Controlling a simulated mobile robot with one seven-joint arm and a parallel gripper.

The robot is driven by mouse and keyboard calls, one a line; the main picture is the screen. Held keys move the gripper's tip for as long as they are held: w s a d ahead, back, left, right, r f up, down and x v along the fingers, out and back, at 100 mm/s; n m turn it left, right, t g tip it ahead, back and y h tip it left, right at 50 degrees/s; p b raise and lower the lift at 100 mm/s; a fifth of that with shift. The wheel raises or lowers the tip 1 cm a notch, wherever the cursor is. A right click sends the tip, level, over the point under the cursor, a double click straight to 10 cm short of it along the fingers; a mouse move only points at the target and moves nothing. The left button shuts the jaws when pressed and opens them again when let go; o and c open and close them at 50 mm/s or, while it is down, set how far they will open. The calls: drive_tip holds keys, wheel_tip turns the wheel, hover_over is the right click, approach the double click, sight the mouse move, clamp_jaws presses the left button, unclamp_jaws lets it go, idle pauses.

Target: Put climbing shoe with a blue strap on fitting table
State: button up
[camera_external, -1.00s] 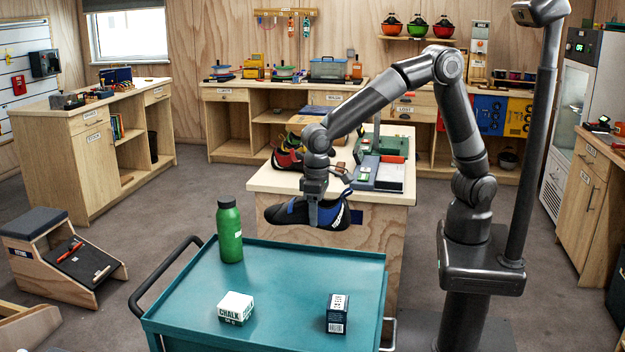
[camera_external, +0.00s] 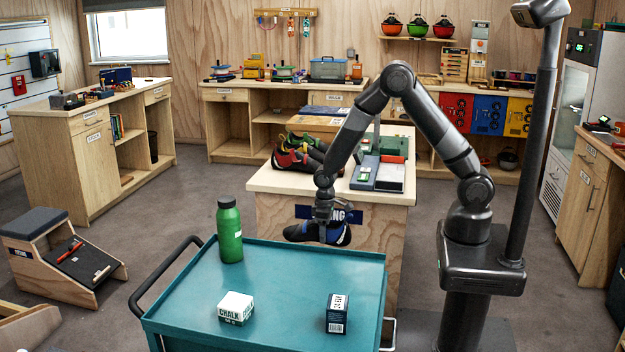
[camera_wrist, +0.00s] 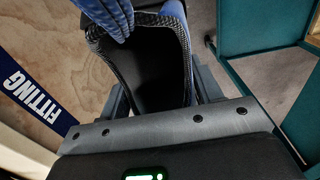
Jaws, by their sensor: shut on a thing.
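The climbing shoe with a blue strap (camera_external: 338,234) is black and blue. My gripper (camera_external: 324,216) is shut on it and holds it in the air between the table front and the teal cart. In the wrist view the shoe opening (camera_wrist: 150,65) and its blue parts fill the space between the fingers. The fitting table (camera_external: 270,179) stands behind the shoe, and its top is higher than the shoe. Its blue sign reads FITTING in the wrist view (camera_wrist: 32,92); my gripper and arm partly cover it in the external view.
Other shoes (camera_external: 292,158), red and black with some green, lie on the table's left part. A grey-and-green case (camera_external: 378,175) lies at its right. The teal cart (camera_external: 270,275) in front bears a green bottle (camera_external: 229,232), a chalk box (camera_external: 236,307) and a dark box (camera_external: 337,313).

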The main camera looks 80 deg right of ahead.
wheel_tip(320, 180, up, 27)
drive_tip(key=s+a+n, duration=0.2)
drive_tip(key=a+n, duration=0.5)
drive_tip(key=a, duration=0.7)
drive_tip(key=s+a+n, duration=0.2)
drive_tip(key=a+n, duration=0.5)
drive_tip(key=a, duration=0.8)
drive_tip(key=a+f, duration=0.3)
drive_tip(key=f, duration=0.1)
drive_tip(key=s+a+f, duration=0.1)
drive_tip(key=a+f, duration=0.6)
drive_tip(key=shift+s+a+f, duration=0.1)
drive_tip(key=shift+s+f, duration=0.05)
drive_tip(key=shift+f, duration=0.2)
drive_tip(key=shift+a+f+m, duration=0.3)
drive_tip(key=shift+a+f, duration=0.05)
drive_tip(key=shift+f, duration=1.85)
drive_tip(key=shift+f, duration=0.2)
